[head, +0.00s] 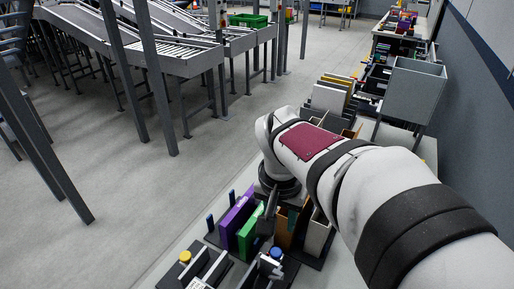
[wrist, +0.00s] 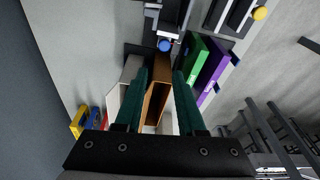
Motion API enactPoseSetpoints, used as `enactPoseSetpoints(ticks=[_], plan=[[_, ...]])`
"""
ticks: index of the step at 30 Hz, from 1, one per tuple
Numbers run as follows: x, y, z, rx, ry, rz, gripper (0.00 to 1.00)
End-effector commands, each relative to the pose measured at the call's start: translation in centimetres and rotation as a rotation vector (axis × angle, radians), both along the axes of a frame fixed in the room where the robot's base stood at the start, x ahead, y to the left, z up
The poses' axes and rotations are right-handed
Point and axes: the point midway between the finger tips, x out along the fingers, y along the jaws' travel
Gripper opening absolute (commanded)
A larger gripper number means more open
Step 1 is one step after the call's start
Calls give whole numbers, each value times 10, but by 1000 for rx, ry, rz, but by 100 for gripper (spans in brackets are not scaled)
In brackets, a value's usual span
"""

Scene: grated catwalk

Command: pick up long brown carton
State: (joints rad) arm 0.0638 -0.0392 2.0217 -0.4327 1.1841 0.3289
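The long brown carton (wrist: 157,98) stands on edge in a dark rack and lies between my fingers in the wrist view. In the head view it seems to be the brown piece (head: 284,228) beside my gripper, partly hidden by it. My gripper (wrist: 160,76) has its two dark green fingers apart, one on each side of the carton, with small gaps visible. It is hard to tell how far down the fingers reach along the carton.
A green item (head: 250,229) and a purple item (head: 236,216) stand on one side of the carton. A pale carton (head: 316,236) stands on the other. A blue-topped post (wrist: 165,45) is near the carton's far end. A grey bin (head: 414,90) stands further along.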

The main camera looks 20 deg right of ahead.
Motion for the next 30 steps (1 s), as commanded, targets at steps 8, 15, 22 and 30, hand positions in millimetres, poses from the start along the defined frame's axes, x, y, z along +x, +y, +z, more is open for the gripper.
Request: enactPoseSetpoints(ticks=[8,15,22,30], plan=[[141,-63,-16,-150,-150,-120,39],[159,-81,-75,-151,-150,-122,39],[169,-91,-111,-151,-153,-121,39],[178,-104,-157,-150,-152,-121,39]])
